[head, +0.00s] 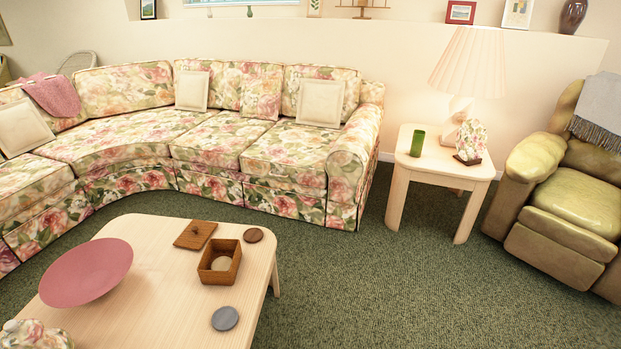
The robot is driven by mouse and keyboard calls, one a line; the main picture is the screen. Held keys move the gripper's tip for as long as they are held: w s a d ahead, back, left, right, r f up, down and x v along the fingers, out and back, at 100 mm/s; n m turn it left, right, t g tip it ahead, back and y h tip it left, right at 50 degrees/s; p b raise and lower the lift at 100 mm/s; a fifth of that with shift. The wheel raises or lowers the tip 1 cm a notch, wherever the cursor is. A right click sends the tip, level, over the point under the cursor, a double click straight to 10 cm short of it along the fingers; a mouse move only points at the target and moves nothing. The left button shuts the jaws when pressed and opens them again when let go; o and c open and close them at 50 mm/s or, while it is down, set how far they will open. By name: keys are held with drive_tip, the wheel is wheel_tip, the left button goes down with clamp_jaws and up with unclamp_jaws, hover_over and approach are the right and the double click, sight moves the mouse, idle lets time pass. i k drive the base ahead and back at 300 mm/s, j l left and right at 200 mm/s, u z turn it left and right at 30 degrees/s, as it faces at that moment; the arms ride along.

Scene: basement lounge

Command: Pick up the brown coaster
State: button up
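A round brown coaster (253,235) lies flat near the far right corner of the pale wooden coffee table (165,270). Just in front of it, an open square wooden box (219,278) holds a light tan disc (221,264). A flat square wooden piece with a small knob, like a lid (195,235), lies left of the coaster. A round grey coaster (225,318) lies nearer the table's right front edge. My gripper is not in view.
A pink bowl (87,272) takes up the table's left part, with a floral object (35,336) at the bottom left. A floral sectional sofa (210,140) stands behind. Green carpet (400,280) is clear to the right, before a side table (445,163) and recliner (570,205).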

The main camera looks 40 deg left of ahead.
sight(252, 235)
drive_tip(key=i+u, duration=0.4)
drive_tip(key=i, duration=0.25)
drive_tip(key=i+l+u, duration=0.1)
drive_tip(key=i+u, duration=0.3)
drive_tip(key=i, duration=0.2)
drive_tip(key=i+j+u, duration=0.2)
drive_tip(key=i+u, duration=0.8)
